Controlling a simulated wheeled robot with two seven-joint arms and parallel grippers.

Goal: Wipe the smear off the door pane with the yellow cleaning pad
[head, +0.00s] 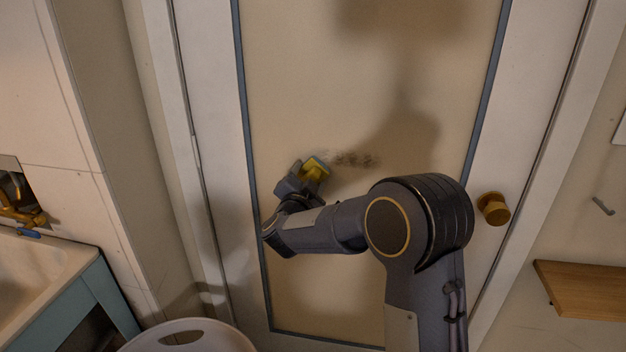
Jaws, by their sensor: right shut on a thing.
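The door pane (300,90) is a beige panel with a thin dark blue-grey border, set in a white door. A dark, speckled smear (358,160) lies across its middle. My right gripper (308,174) is shut on the yellow cleaning pad (317,165), at the left end of the smear. The pad is at or very near the pane; I cannot tell whether it touches. The gripper partly hides the pad, and the pad may cover part of the smear. My left gripper is not in view.
A brass knob (494,208) sits on the door's right side. A wooden shelf (585,288) and a hook (603,206) are on the right wall. A sink (40,262) with a brass tap (18,208) stands at left. A white rounded object (225,340) is below.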

